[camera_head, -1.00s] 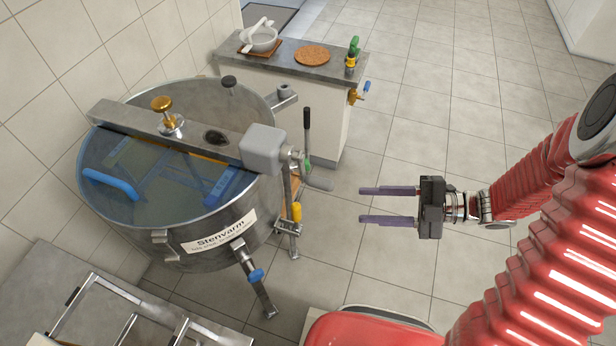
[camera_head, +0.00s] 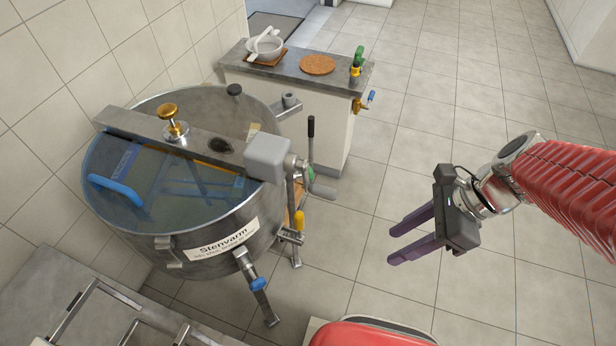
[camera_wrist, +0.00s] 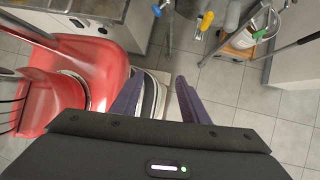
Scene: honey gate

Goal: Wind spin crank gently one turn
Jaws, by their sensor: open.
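The spin crank (camera_head: 321,191) hangs at the right side of the grey gear housing (camera_head: 268,156) on the steel drum labelled Stenvarm (camera_head: 200,262). A black-gripped upright rod (camera_head: 311,130) stands beside it; I cannot tell how the two join. The rod's black grip (camera_wrist: 309,38) also shows at the upper right of the wrist view. My gripper (camera_head: 393,246) is open and empty, to the right of and lower in the picture than the crank, with clear space between them. In the wrist view its purple fingers (camera_wrist: 160,78) are spread with nothing held.
A yellow handle (camera_head: 299,221) and a blue-handled fitting (camera_head: 258,284) stick out from the drum's front. A counter (camera_head: 290,70) with a bowl, a cork mat and a green-topped item stands behind. A metal table (camera_head: 60,290) is at lower left.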

